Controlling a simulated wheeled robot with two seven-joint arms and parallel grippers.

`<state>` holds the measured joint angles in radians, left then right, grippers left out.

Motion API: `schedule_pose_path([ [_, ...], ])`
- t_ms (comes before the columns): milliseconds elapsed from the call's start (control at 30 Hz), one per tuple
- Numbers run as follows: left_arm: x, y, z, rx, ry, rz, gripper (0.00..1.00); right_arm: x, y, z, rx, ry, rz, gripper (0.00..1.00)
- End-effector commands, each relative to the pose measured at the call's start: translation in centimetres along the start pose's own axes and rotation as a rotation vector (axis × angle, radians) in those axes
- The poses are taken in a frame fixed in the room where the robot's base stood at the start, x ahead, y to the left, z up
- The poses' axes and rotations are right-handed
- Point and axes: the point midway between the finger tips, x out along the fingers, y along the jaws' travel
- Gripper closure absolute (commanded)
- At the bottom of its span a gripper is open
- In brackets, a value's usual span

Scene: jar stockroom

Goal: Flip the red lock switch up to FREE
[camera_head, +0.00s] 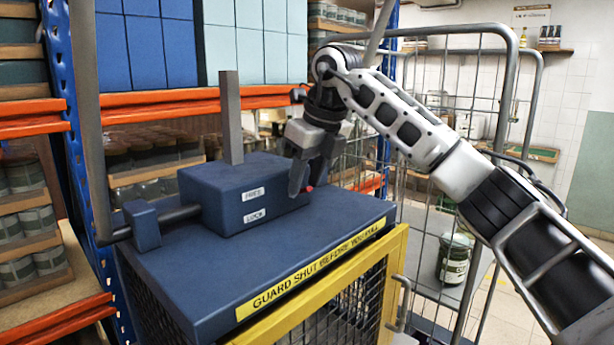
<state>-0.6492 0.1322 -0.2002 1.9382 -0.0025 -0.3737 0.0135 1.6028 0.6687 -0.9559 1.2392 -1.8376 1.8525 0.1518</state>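The blue lock box (240,190) sits on a blue machine top and carries a FREE label (254,192) above a LOCK label (255,215). A small red part (309,188), which looks like the switch's tip, shows at the box's right end. My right gripper (304,188) points down there, its fingertips close beside or against the red part. The fingers cover most of the switch, so I cannot tell whether it is up or down, or whether they touch it. How far the fingers are apart is unclear. My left gripper is not in view.
A grey lever (88,120) rises at the left from a shaft into the box; a grey post (231,120) stands behind it. A yellow-edged mesh guard (345,315) is below the top. Racks with jars stand left; a wire cage trolley (430,230) stands right, holding a jar (455,258).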

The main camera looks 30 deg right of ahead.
Motion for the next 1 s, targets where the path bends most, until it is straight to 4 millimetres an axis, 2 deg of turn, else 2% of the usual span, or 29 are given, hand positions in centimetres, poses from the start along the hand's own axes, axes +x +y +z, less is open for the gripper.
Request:
schedule_pose_path([
  [167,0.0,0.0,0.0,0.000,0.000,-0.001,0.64,-0.3,0.0,0.0,0.001,0.001,0.000,0.64],
  [267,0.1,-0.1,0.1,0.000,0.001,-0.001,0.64,-1.3,0.0,0.0,0.001,-0.001,-0.001,0.64],
  [367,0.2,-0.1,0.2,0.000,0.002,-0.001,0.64,-3.2,0.0,0.0,0.000,-0.004,-0.002,0.64],
  [700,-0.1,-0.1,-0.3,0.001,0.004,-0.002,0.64,-11.6,0.0,0.1,0.002,-0.003,-0.003,0.64],
  [833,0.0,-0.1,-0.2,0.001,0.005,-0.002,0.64,-13.8,-0.1,0.0,0.003,-0.004,-0.003,0.64],
  [1000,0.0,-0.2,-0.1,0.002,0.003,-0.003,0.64,-15.4,0.0,0.0,0.000,-0.001,-0.001,0.64],
])
